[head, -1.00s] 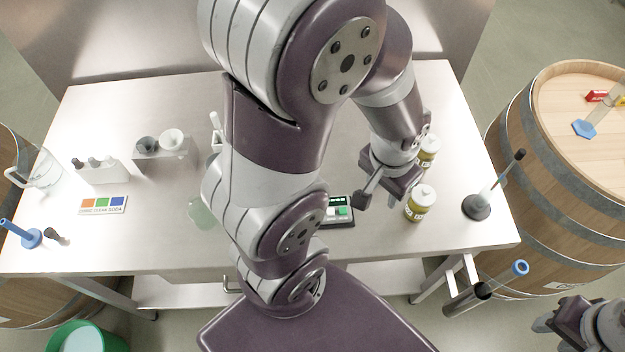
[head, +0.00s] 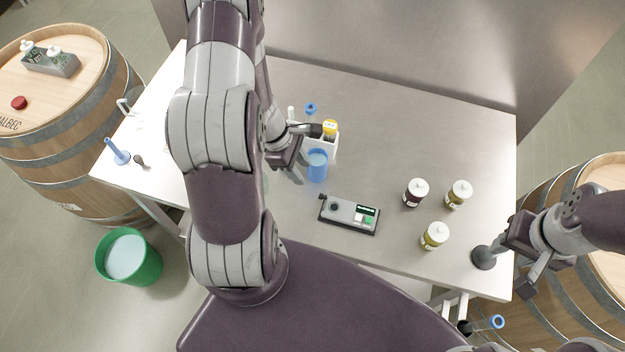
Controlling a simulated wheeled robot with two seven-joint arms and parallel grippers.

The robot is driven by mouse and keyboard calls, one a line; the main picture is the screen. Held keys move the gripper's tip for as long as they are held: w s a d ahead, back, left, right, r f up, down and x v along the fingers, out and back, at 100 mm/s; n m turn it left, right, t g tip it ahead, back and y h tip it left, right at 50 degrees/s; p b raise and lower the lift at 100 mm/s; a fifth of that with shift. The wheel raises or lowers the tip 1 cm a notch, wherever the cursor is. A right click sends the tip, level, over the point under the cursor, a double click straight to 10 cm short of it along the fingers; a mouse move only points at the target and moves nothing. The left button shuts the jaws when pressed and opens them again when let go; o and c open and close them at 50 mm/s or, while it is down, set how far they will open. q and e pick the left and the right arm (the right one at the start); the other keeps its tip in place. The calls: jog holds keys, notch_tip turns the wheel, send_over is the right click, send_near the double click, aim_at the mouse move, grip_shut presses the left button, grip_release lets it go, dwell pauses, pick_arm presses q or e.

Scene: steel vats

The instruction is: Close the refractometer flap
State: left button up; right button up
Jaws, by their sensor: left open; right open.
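My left gripper (head: 308,155) is open and empty, up and left of the refractometer, beside the blue beaker (head: 318,167). My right gripper (head: 514,271) is open at the table's right edge, well away from the refractometer.
A white rack (head: 331,147) with a yellow-capped bottle stands behind the beaker. Several white-capped bottles (head: 434,236) stand right of the refractometer. A dark round stand base (head: 484,257) is close to my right gripper. The table's back right is clear.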

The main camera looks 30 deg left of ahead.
pick_arm(q)
jog(key=x, duration=1)
jog(key=shift+d+f, duration=0.3)
jog(key=shift+f, duration=0.05)
jog(key=shift+d, duration=0.1)
grip_shut()
